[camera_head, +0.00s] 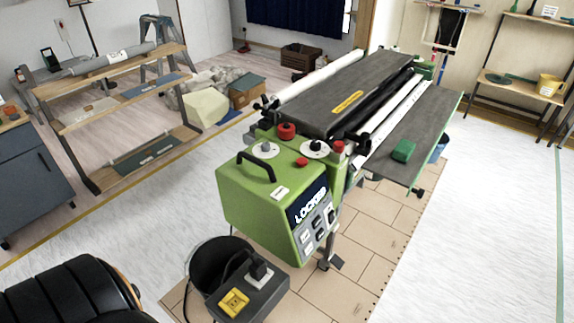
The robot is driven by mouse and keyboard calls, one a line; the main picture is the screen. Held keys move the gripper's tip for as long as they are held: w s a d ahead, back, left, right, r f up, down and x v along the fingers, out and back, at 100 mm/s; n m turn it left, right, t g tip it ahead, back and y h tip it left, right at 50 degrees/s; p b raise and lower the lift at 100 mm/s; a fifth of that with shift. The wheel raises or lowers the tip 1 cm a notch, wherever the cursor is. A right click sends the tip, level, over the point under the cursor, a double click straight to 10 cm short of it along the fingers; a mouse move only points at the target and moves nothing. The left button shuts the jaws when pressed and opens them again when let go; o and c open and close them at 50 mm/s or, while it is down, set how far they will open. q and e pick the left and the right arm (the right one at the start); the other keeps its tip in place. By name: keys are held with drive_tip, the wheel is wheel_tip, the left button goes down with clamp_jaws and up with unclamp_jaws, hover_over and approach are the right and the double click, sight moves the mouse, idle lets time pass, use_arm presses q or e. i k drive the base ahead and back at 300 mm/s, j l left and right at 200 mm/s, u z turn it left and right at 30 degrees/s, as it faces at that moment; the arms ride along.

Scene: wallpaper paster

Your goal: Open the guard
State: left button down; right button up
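A wallpaper paster with a green end housing (245,205) stands in the middle of the camera_head view. The long dark grey cover with a yellow label (347,102), which looks like the guard, lies over the top of the machine. It slopes slightly and appears down. The housing has a black handle (257,165), red knobs (287,130) and a dark panel with white lettering (309,205). White rollers (395,120) run along the cover's right side. Neither gripper is in view, and nothing is seen touching the cover.
A side table (425,135) carries a green block (403,150). A wooden rack (95,115) is at left. Pale floor is clear at right.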

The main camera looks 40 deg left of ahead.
sight(313, 114)
drive_tip(key=i+l+u, duration=0.15)
drive_tip(key=u, duration=0.35)
drive_tip(key=i+l+u, duration=0.3)
drive_tip(key=u, duration=0.15)
drive_tip(key=i+l+u, duration=0.2)
drive_tip(key=u, duration=0.3)
drive_tip(key=l, duration=0.1)
